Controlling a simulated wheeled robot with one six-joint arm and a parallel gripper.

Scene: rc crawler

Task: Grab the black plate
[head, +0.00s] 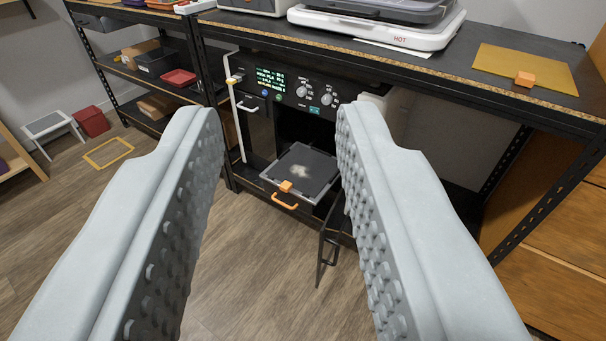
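The black plate (318,165) lies in the open front of a dark machine (262,110) under the workbench. It has a pale patch on its top, a light rim, an orange block (285,186) at its front edge and an orange handle (284,202) below that. My gripper (275,125) is open and empty, its two grey studded fingers wide apart. The plate shows between the fingers, farther away and not touched by them. The right finger hides part of the plate's right side.
A dark open door or frame (328,250) hangs below the machine at the right. Wooden drawers (560,235) stand at the right. The floor in front is clear.

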